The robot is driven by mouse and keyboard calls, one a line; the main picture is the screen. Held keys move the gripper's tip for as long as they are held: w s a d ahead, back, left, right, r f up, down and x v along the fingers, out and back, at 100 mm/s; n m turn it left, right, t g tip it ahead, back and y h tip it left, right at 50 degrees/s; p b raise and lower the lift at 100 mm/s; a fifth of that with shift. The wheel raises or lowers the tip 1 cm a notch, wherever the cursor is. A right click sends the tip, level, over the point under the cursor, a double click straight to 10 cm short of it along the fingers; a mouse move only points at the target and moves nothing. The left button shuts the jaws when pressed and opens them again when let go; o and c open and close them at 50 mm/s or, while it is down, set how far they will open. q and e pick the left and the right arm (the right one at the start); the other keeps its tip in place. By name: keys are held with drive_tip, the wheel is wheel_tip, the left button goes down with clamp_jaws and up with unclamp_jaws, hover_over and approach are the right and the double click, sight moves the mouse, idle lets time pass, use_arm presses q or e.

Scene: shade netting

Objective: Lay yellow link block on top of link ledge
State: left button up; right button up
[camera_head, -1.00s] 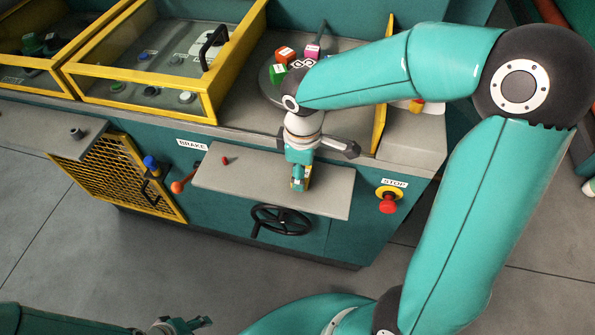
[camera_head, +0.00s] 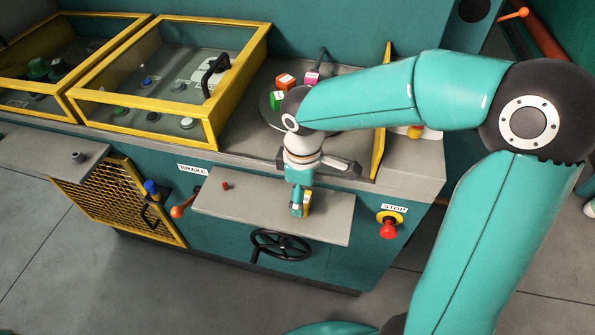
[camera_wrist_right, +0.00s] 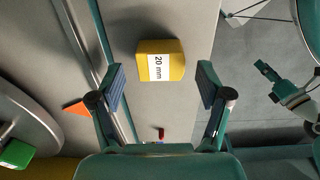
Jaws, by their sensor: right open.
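The yellow link block (camera_head: 307,204) sits on the grey link ledge (camera_head: 240,204), right of its middle. In the right wrist view the yellow block (camera_wrist_right: 160,60) shows a white "20 mm" label. My right gripper (camera_head: 299,207) is at the block from above, its fingers partly hiding it in the head view. In the wrist view my right gripper (camera_wrist_right: 160,88) is open, with the block ahead between its spread fingers and a gap on each side. What looks like my left gripper (camera_wrist_right: 277,84) shows small at the right of the wrist view; its jaws are unclear.
A small red peg (camera_head: 226,186) stands on the ledge's left part. A black handwheel (camera_head: 280,246) is below it, a red stop button (camera_head: 388,229) to the right. Orange (camera_head: 286,81), green (camera_head: 277,99) and pink (camera_head: 311,77) blocks are on the console behind my arm.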

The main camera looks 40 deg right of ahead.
wheel_tip(320, 180, up, 10)
drive_tip(key=shift+r, duration=0.15)
drive_tip(key=shift+s, duration=0.1)
idle(0.4)
drive_tip(key=shift+a, duration=0.1)
